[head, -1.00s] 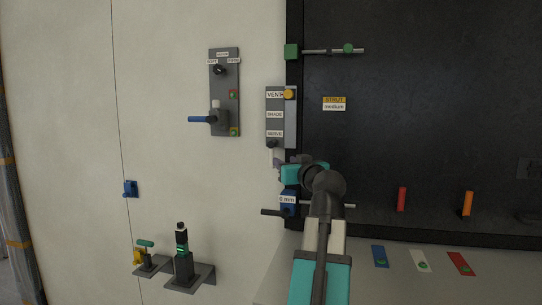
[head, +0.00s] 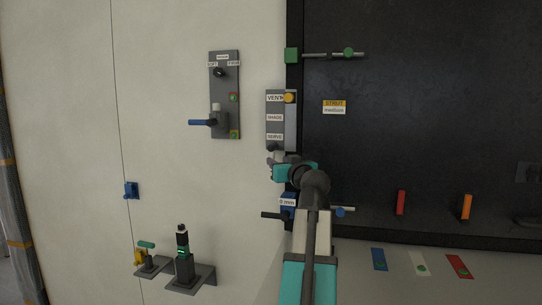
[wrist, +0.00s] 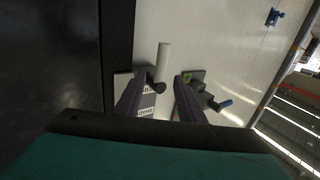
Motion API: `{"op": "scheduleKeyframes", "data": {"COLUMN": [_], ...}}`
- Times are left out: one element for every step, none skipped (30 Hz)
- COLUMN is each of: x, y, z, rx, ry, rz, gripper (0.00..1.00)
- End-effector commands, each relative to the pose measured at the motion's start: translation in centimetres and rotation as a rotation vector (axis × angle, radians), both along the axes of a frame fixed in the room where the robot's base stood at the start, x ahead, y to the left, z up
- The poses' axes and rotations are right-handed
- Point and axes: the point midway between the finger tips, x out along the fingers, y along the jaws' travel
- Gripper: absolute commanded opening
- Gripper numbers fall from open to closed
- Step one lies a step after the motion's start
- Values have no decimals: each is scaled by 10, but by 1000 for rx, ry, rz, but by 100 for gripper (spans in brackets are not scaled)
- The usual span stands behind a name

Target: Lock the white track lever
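The white lever (wrist: 164,62) shows in the wrist view as a white cylinder beside a black round knob (wrist: 157,88), in front of the labelled panel. My gripper (wrist: 160,80) is open, its two dark fingers on either side of the lever and knob. I cannot tell whether either finger touches them. In the head view my gripper (head: 273,162) is at the lower end of the narrow grey panel (head: 281,122) labelled VENT, SHADE and SERVE. The gripper largely hides the lever there; a dark knob (head: 272,148) shows just above it.
A grey panel with a blue-handled lever (head: 201,122) is to the left. A blue block labelled mm (head: 288,203) is just below my gripper. A yellow knob (head: 289,98) tops the labelled panel.

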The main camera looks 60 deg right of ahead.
Motion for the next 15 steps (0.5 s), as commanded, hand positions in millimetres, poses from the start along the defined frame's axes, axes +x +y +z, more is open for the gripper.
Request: {"op": "scheduleKeyframes", "data": {"x": [8,11,16,19,22,26,29,33,37,40,42,46,48,50,52], "y": [-7,-9,-12,-15,-18,-22,-24,-26,-29,-32,-34,-37,-39,-40,-42], "z": [3,3,3,3,3,3,3,3,3,3,3,2,2,2,2], "rx": [2,3,3,2,2,2,2,2,1,1,1,1,2,2,2], "ry": [0,0,0,0,0,0,1,1,0,0,0,0,0,0,0], "rz": [1,2,2,2,1,1,1,2,2,2,1,1,1,1,1], "gripper": [36,36,36,36,36,36,36,36,36,36,36,36,36,36,36]}}
